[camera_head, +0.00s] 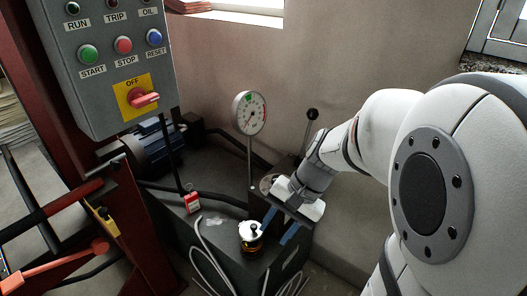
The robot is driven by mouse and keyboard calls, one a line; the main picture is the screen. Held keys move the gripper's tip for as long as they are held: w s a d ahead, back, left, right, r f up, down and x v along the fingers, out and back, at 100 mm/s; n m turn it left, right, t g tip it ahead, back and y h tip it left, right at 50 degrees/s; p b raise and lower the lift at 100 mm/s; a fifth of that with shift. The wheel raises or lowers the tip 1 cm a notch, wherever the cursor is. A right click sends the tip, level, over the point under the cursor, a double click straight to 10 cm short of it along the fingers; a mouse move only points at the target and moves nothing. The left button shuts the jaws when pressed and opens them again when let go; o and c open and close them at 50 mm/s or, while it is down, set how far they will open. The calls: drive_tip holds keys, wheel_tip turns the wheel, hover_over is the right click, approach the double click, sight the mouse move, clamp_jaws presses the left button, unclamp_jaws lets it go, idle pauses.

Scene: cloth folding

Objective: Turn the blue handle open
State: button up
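My gripper (279,226) is at the end of my white arm, low over the dark machine unit (197,225). Two separate blue bars stick out from it down and to the left, and look like its fingers. There is a clear gap between them, with nothing visible held. I cannot make out a separate blue handle; it may be hidden behind my gripper or arm.
A round gauge (249,113) on a thin stem and a black-knobbed lever (311,115) stand behind my gripper. A grey control box (105,60) has a red OFF switch (142,98). Red-handled tools (70,257) are at left.

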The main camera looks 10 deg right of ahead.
drive_tip(key=w+d+f+m+t+y+b, duration=0.25)
drive_tip(key=w+f+m+y+b, duration=0.2)
drive_tip(key=f, duration=0.25)
drive_tip(key=w+d+f+m+t+y+b, duration=0.2)
drive_tip(key=w+d+f+m+y+b, duration=0.1)
drive_tip(key=w+d+f+m+b, duration=0.25)
drive_tip(key=w+d+f+m+t+h+b, duration=0.2)
drive_tip(key=w+d+f+m+t+b, duration=0.45)
drive_tip(key=d+f+m+t, duration=0.6)
drive_tip(key=w+a, duration=0.1)
drive_tip(key=w, duration=0.1)
drive_tip(key=w+a+n+g, duration=0.1)
drive_tip(key=w, duration=0.1)
drive_tip(key=w+a+g+b, duration=0.1)
drive_tip(key=w, duration=0.1)
drive_tip(key=shift+r+n, duration=0.35)
drive_tip(key=shift+r, duration=0.05)
clamp_jaws()
